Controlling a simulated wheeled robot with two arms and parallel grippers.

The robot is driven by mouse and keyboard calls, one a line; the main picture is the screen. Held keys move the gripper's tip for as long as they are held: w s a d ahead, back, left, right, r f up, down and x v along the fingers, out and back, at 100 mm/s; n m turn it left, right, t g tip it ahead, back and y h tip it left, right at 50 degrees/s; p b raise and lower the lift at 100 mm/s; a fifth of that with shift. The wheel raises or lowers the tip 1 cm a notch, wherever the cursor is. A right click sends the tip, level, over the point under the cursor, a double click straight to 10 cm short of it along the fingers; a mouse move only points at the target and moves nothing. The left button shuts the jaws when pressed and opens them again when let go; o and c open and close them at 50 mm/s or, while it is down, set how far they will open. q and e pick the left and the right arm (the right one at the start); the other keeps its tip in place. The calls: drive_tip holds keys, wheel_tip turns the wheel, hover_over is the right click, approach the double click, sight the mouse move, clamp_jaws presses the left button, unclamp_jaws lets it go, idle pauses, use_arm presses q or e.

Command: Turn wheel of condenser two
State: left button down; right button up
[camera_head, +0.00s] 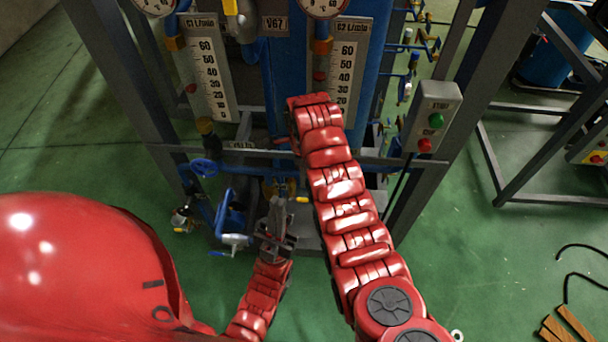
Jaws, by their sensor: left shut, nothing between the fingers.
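The rack carries two flow scales, one marked C1 (212,75) on the left and one marked C2 (347,65) on the right. I see no handwheel below the C2 scale; my right arm covers that area. My left gripper (279,203) is shut and empty, pointing up at the lower middle of the rack, right of the blue handwheel and apart from it. My right arm reaches up in front of the C2 scale's lower left, and its gripper is hidden.
A grey switch box (433,118) with green and red buttons hangs on the right post. Blue piping and a valve (233,240) stand low, left of my left gripper. Pressure gauges (323,5) sit at the top. Green floor (80,150) is open at left.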

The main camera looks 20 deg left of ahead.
clamp_jaws()
